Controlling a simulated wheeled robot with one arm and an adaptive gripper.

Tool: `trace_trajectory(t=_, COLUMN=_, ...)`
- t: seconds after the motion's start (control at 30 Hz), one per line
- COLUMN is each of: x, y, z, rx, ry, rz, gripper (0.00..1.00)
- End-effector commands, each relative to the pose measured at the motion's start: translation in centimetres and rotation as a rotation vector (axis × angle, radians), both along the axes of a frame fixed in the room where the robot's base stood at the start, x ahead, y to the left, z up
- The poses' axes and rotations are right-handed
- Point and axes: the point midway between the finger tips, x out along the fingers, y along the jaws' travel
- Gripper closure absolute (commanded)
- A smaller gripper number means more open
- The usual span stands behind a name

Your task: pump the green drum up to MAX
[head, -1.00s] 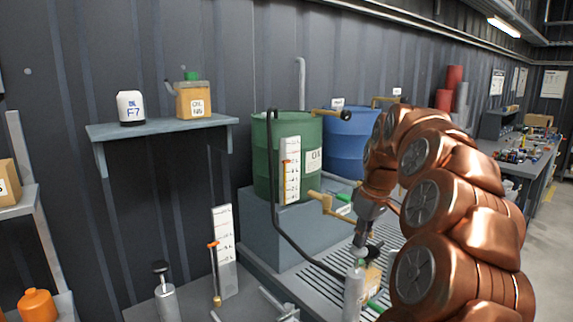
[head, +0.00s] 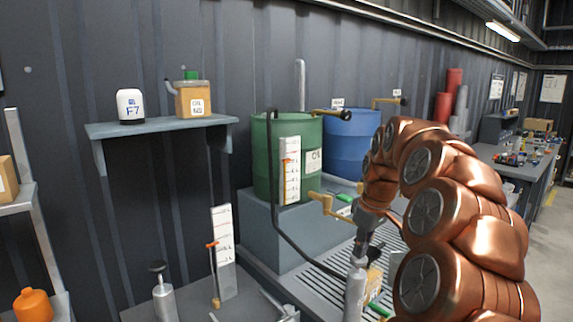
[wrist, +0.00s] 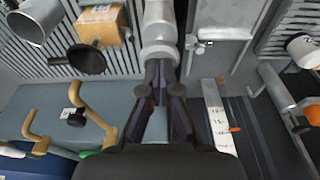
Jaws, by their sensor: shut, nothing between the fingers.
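The green drum (head: 262,150) stands on a grey plinth at the middle. A white scale (head: 291,168) with an orange marker (head: 287,161) in its upper part is in front of it; its lettering is too small to read. A black hose (head: 277,215) loops down from the drum toward the grated floor. My gripper (head: 361,246) points down, fingers together, at the top of a silver upright cylinder (head: 355,288). In the wrist view my closed gripper (wrist: 165,87) meets the near end of the cylinder (wrist: 159,35). I cannot tell whether they touch.
A blue drum (head: 350,140) stands behind my arm. A second scale (head: 224,250) and another silver cylinder (head: 164,300) are at the lower left. A wall shelf (head: 160,127) holds a white container and a tan can (head: 194,101). A brass tap (head: 327,205) juts out near the plinth.

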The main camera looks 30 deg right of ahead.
Motion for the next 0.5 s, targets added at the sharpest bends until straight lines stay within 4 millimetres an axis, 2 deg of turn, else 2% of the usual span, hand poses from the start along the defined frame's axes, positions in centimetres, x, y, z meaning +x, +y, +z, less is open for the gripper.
trace_trajectory(t=0.5, x=-0.1, y=0.1, z=-1.9, rx=0.003, ry=0.004, rz=0.001, gripper=1.00)
